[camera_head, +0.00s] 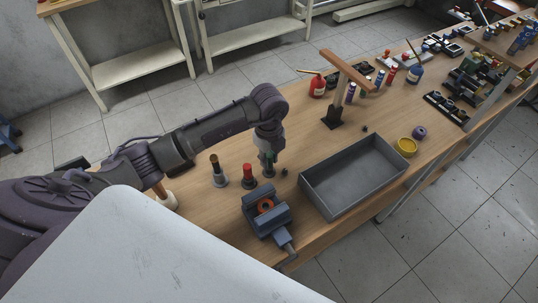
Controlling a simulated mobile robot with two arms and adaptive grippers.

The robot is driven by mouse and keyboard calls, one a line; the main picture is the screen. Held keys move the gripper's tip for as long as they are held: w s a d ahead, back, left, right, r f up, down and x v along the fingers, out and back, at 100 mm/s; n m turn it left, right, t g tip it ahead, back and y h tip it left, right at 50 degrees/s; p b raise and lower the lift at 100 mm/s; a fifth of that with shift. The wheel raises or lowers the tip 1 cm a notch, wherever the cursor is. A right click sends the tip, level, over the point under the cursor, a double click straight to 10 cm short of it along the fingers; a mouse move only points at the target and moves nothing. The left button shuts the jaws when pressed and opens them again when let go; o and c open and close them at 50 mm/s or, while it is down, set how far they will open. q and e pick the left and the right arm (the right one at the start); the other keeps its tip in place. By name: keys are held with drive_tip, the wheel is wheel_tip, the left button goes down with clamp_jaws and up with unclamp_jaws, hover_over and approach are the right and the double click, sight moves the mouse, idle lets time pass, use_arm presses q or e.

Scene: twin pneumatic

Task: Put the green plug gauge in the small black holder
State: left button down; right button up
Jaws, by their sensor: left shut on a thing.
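My left gripper (268,153) points down over the workbench, left of the grey tray. It is shut on the green plug gauge (266,159), of which only a little green shows between and below the fingers. A small dark holder (268,172) is directly beneath the gauge. I cannot tell whether the gauge is inside it or just above it. To its left, a red plug gauge (249,170) stands upright in a dark base. Further left, a brass-coloured gauge with a dark top (215,165) stands in a grey base. My right gripper is not in view.
A blue-grey vise (262,212) sits in front, near the bench edge. The empty grey tray (341,188) lies to the right. A small dark block (285,171) lies just right of the gripper.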

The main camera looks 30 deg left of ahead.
use_arm(q)
drive_tip(key=shift+f, duration=0.1)
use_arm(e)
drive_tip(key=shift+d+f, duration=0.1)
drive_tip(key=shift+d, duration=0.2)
use_arm(q)
drive_tip(key=c, duration=1)
unclamp_jaws()
drive_tip(key=shift+r, duration=0.25)
drive_tip(key=shift+w+r, duration=0.1)
drive_tip(key=shift+r, duration=0.15)
wheel_tip(320, 180, up, 11)
drive_tip(key=b, duration=0.2)
drive_tip(key=shift+f+b, duration=0.2)
drive_tip(key=shift+b, duration=0.2)
drive_tip(key=shift+r, duration=0.35)
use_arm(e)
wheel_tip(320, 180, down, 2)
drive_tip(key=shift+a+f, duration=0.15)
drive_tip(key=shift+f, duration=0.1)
